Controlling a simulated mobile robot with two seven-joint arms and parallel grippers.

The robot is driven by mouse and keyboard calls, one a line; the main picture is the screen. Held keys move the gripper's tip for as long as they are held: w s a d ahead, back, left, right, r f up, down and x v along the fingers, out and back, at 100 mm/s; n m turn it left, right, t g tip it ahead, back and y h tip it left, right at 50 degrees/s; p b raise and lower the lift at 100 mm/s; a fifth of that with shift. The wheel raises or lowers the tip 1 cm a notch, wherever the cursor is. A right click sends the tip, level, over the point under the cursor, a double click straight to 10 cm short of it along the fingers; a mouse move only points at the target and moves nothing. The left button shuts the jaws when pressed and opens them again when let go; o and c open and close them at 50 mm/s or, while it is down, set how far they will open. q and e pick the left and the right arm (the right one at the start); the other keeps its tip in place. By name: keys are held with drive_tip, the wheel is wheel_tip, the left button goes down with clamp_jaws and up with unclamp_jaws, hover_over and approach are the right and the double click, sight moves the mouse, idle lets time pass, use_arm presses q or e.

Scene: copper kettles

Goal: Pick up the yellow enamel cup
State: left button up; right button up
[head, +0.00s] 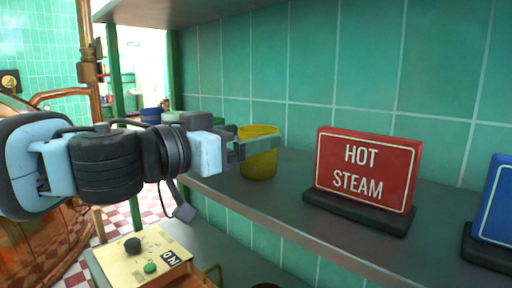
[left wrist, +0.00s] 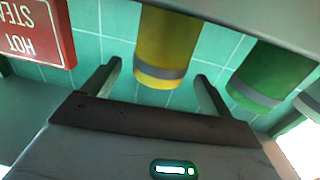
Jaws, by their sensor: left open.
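The yellow enamel cup (head: 259,169) stands upright on the grey shelf, left of the red sign. In the left wrist view the yellow cup (left wrist: 167,45) appears upside down with a grey band, ahead of and between the two fingers. My left gripper (head: 262,145) comes in from the left at the height of the cup's upper part. In the left wrist view my left gripper (left wrist: 158,71) is open with nothing held. In the head view its fingers cover part of the cup. I cannot tell whether they touch it. My right gripper is not in view.
A red "HOT STEAM" sign (head: 364,168) on a black base stands right of the cup, a blue sign (head: 497,205) farther right. A green cup (left wrist: 272,75) is beside the yellow one. A green tiled wall (head: 330,65) is close behind. A control box (head: 140,262) sits lower left.

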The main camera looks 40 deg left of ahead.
use_arm(q)
drive_tip(key=shift+w+d+f, duration=0.1)
drive_tip(key=shift+w+f, duration=0.1)
drive_tip(key=shift+w, duration=0.75)
drive_tip(key=shift+w+d+b, duration=0.15)
drive_tip(key=shift+w+b, duration=0.2)
drive_tip(key=shift+w, duration=0.25)
drive_tip(key=shift+w+r, duration=0.1)
drive_tip(key=shift+w, duration=0.1)
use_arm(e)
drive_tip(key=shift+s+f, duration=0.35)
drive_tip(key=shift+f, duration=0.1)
use_arm(q)
drive_tip(key=shift+c, duration=1)
drive_tip(key=c, duration=0.9)
drive_tip(key=shift+r, duration=0.1)
